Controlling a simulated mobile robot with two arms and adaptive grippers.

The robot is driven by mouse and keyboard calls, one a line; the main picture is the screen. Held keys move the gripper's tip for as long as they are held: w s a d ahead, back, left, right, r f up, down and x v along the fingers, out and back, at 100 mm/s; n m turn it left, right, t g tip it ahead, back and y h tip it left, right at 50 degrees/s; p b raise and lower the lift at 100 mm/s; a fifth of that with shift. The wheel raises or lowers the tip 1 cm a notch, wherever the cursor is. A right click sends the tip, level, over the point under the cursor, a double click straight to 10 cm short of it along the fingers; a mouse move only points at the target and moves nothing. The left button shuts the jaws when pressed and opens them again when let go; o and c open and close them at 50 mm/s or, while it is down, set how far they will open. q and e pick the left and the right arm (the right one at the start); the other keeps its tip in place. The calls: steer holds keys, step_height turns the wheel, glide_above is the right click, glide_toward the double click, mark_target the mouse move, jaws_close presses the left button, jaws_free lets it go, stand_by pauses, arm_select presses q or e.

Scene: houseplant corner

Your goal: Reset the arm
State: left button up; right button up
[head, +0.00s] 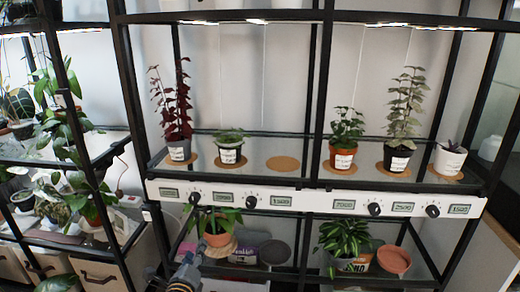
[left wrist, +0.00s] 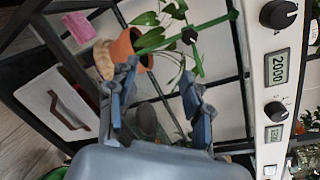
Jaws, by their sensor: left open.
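My left gripper (head: 187,270) shows at the bottom of the head view, low in front of the lower shelf, left of its middle. In the left wrist view, the blue-grey fingers of my left gripper (left wrist: 162,88) stand apart with nothing between them. Beyond the fingers are a plant in a terracotta pot (left wrist: 128,50) and the panel with knobs (left wrist: 277,105). In the head view the same potted plant (head: 217,238) stands just above and to the right of the gripper. I cannot tell the exact gap. My right gripper is in neither view.
A black-framed rack holds several potted plants on cork mats on its glass shelf (head: 300,159). A white panel (head: 310,202) with knobs and displays runs along its front edge. The empty cork mat (head: 283,163) lies mid-shelf. Another plant rack (head: 85,150) stands at left.

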arm_select(q)
steer(key=s+a+f+n+g+y, duration=0.1)
steer(key=s+f+n+g, duration=0.3)
steer(key=f, duration=0.5)
steer(key=s+a+f+n+g, duration=0.1)
steer(key=s+f+n, duration=0.45)
steer(key=f, duration=0.35)
steer(key=s+d+f+n+g, duration=0.2)
steer(key=s+f+n+g, duration=0.5)
steer(key=s+f, duration=0.95)
steer(key=s+d+f+n+g+h, duration=0.1)
steer(key=s+f+n, duration=0.15)
steer(key=s, duration=0.45)
steer(key=s+d+f+n+g+h, duration=0.15)
steer(key=s+n, duration=0.25)
steer(key=s, duration=0.4)
steer(key=s+a+r+g+p, duration=0.1)
steer(key=s+a+r+p, duration=0.1)
steer(key=s+p, duration=1.2)
steer(key=shift+s+a+y+p, duration=0.3)
steer(key=shift+a+y+p, duration=0.05)
steer(key=shift+a+p, duration=0.15)
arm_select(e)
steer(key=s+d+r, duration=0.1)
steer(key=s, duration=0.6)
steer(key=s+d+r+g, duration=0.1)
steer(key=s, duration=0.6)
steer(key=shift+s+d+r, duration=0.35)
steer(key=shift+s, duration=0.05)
